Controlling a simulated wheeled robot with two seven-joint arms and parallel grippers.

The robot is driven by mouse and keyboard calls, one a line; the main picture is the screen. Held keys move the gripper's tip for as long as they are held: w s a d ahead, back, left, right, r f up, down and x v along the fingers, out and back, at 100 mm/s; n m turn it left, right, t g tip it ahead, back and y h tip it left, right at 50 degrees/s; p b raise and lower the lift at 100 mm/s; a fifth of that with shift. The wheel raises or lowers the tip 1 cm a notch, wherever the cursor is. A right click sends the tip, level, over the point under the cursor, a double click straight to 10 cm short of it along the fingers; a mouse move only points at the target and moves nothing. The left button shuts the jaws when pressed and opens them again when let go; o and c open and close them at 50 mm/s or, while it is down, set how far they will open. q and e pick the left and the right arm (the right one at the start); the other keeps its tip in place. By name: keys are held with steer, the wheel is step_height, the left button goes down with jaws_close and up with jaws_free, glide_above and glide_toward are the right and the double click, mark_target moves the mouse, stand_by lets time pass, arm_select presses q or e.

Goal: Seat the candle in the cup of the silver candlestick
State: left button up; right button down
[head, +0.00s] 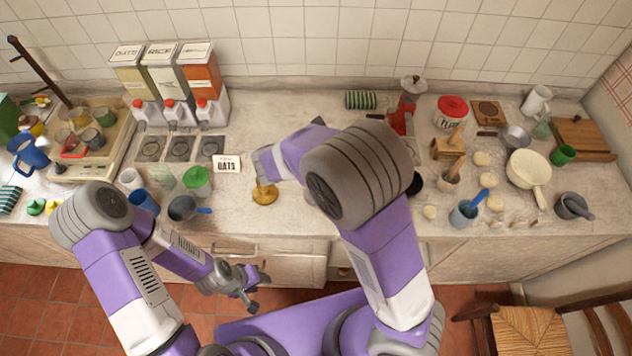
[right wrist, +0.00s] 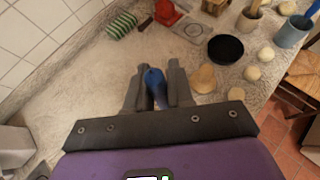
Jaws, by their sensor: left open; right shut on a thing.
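My right gripper (head: 262,165) is over the counter, partly hidden by its own arm in the head view. In the right wrist view its jaws (right wrist: 158,82) are shut on a blue, round-ended thing that looks like the candle (right wrist: 154,77). A gold-coloured stand with a round base (head: 265,194) is on the counter just in front of this gripper. I cannot make out a silver candlestick; my right arm hides part of the counter. My left gripper (head: 256,291) is open and empty, low in front of the drawers.
A black round dish (right wrist: 225,48) is beyond the jaws. The right counter is crowded, with a cream pan (head: 527,168) and several rolls.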

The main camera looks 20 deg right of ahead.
steer(key=shift+m+g+h, duration=0.4)
steer(key=shift+m+g, duration=0.4)
steer(key=shift+s+a+f, duration=0.25)
steer(key=shift+a+f, duration=0.15)
steer(key=shift+f, duration=1.15)
steer(key=shift+s+a+f, duration=0.2)
steer(key=shift+a+f, duration=0.25)
steer(key=shift+f, duration=1.05)
steer(key=shift+s+a+f, duration=0.25)
steer(key=shift+a+f, duration=0.15)
steer(key=shift+f, duration=1.15)
steer(key=c, duration=1.3)
jaws_free()
steer(key=o, duration=0.3)
steer(key=shift+w+d+f, duration=0.1)
steer(key=shift+w+d, duration=0.1)
steer(key=shift+w, duration=0.15)
steer(key=shift+s+a+r, duration=0.1)
steer(key=shift+a+r, duration=0.1)
steer(key=shift+r, duration=0.05)
steer(key=v, duration=1.2)
